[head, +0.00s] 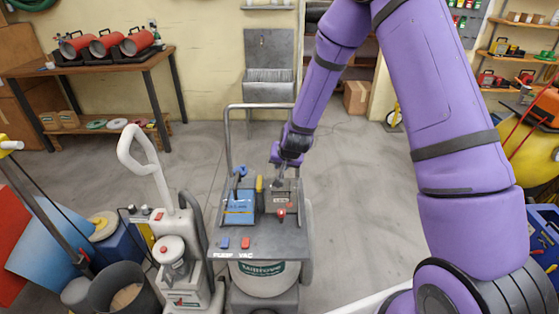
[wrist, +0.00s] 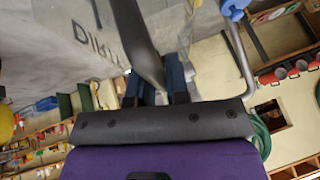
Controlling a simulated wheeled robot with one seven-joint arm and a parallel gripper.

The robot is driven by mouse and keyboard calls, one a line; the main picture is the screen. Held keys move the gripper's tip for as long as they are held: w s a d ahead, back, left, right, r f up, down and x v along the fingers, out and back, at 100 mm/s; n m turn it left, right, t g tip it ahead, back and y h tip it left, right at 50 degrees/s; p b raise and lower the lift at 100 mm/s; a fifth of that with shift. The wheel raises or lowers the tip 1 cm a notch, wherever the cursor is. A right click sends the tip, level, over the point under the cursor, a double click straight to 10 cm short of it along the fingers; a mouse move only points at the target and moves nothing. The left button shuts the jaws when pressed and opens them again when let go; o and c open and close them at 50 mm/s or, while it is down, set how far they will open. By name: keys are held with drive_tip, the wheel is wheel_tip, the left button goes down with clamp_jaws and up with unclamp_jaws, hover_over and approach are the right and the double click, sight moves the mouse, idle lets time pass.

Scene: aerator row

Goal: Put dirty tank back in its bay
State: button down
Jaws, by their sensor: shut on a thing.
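The dirty tank is a grey box (head: 284,199) at the right side of the cart's top in the head view. In the wrist view its grey wall (wrist: 60,45) fills the upper left, with the partly hidden letters "DIR". My gripper (head: 281,178) is above it, shut on its grey handle, which passes between the dark fingers (wrist: 155,88) in the wrist view. The cart (head: 258,241) has a grey deck marked "PUMP VAC". I cannot tell whether the tank's bottom is seated or raised, as its base and bay are hidden.
A blue tank (head: 238,209) stands just left of the dirty tank, with a yellow piece (head: 259,184) between them. The cart's tall rail (head: 228,140) rises behind. A white-handled machine (head: 180,255) stands close at left. Floor to the right is clear.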

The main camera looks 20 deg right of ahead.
drive_tip(key=shift+f, duration=3.15)
drive_tip(key=c, duration=1)
unclamp_jaws()
drive_tip(key=shift+c, duration=0.2)
drive_tip(key=shift+s+r, duration=0.1)
